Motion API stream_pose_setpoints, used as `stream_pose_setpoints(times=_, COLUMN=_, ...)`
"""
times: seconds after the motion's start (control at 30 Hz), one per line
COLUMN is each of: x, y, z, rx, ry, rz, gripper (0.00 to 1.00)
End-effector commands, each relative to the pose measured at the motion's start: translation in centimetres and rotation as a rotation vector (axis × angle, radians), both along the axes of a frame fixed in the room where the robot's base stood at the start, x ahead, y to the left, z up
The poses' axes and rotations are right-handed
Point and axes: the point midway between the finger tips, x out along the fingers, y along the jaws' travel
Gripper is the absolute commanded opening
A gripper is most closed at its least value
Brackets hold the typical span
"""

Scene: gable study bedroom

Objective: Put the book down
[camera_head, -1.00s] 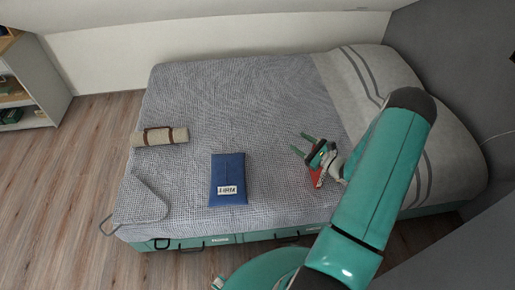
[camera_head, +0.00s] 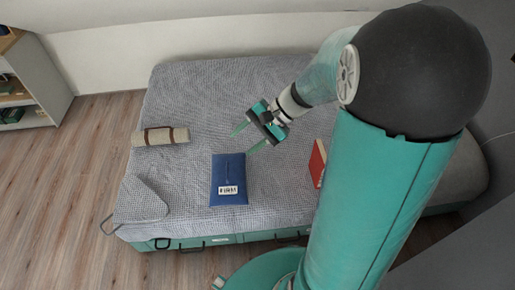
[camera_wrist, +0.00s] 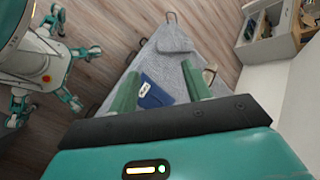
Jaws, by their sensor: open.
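A red book (camera_head: 317,160) rests on the bed, right of centre in the head view. My arm hides part of it, and I cannot tell whether it lies flat or leans. My gripper (camera_head: 247,139) is open and empty above the bed, left of the red book. In the head view its fingers point toward the blue flat case with a white label (camera_head: 229,178). The wrist view also shows the open gripper (camera_wrist: 160,80), with the blue case (camera_wrist: 153,94) beyond and between its fingers. The red book is not in the wrist view.
The bed (camera_head: 200,95) has a grey checked cover. A rolled tan bundle with dark straps (camera_head: 159,137) lies at its left. A shelf (camera_head: 32,85) stands far left. The floor (camera_head: 70,190) between is clear.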

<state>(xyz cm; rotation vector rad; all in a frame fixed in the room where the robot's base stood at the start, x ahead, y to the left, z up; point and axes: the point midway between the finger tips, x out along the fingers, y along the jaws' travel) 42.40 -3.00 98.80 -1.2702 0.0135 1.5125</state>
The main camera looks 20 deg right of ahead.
Motion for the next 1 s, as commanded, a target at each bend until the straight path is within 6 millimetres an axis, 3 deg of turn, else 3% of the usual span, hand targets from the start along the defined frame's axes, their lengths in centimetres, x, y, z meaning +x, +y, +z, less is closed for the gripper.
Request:
stream_pose_setpoints(times=0.13, x=-2.5, y=1.8, z=2.2, rx=-0.162, ry=-0.059, rz=0.13, gripper=0.49)
stream_pose_setpoints(times=0.4, x=-6.8, y=3.4, z=5.5, rx=-0.451, ry=-0.19, rz=0.333, gripper=0.49)
stream_pose_setpoints(times=0.8, x=-12.0, y=3.5, z=10.3, rx=-0.858, ry=-0.463, rz=0.558, gripper=0.49)
stream_pose_setpoints(times=1.0, x=-13.4, y=3.1, z=11.8, rx=-0.988, ry=-0.57, rz=0.612, gripper=0.49)
